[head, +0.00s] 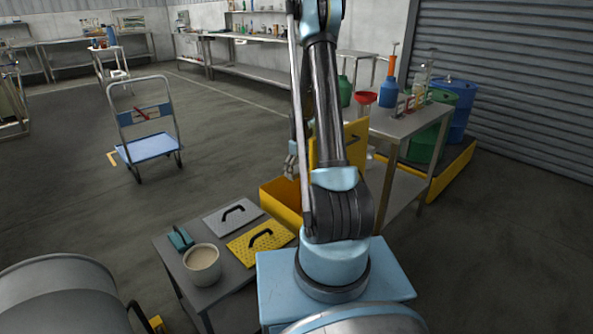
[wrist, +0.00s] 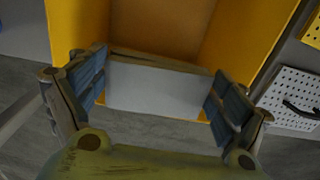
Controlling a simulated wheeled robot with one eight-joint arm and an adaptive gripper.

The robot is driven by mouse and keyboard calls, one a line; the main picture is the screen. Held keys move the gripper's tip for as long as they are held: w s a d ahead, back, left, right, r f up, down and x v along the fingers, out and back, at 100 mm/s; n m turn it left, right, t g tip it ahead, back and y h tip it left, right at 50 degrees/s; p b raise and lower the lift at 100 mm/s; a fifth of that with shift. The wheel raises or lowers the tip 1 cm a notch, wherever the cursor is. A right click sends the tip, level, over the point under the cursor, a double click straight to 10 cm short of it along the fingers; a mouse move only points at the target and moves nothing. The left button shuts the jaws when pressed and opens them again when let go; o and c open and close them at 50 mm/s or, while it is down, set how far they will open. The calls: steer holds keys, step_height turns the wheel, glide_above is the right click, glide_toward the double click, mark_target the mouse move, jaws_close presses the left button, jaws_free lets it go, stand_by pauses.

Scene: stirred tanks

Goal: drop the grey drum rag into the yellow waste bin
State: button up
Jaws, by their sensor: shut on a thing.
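The yellow waste bin (head: 279,205) stands open on the floor behind the low table, partly hidden by my arm, with its raised yellow lid (head: 354,144) at the right. In the wrist view, the bin's yellow walls (wrist: 77,30) fill the upper middle. My gripper (wrist: 155,93) is shut on the grey drum rag (wrist: 155,90), a pale grey folded block between the blue finger pads. The rag overlaps the bin's opening in that view; its height above it is hard to tell. In the head view, my gripper (head: 291,160) shows just above the bin, and the rag is hidden.
The low grey table holds a grey perforated plate (head: 233,216), a yellow perforated plate (head: 260,242), a beige bucket (head: 202,265) and a teal tool (head: 180,238). A steel bench (head: 408,122) with bottles stands right of the bin. A blue trolley (head: 148,147) stands on open floor.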

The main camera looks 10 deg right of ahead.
step_height(320, 180, down, 10)
steer(key=shift+r, duration=0.15)
stand_by(0.7)
steer(key=o, duration=0.9)
steer(key=shift+o, duration=0.2)
steer(key=shift+r, duration=0.15)
step_height(320, 180, up, 12)
steer(key=shift+f, duration=0.25)
steer(key=shift+w, duration=0.15)
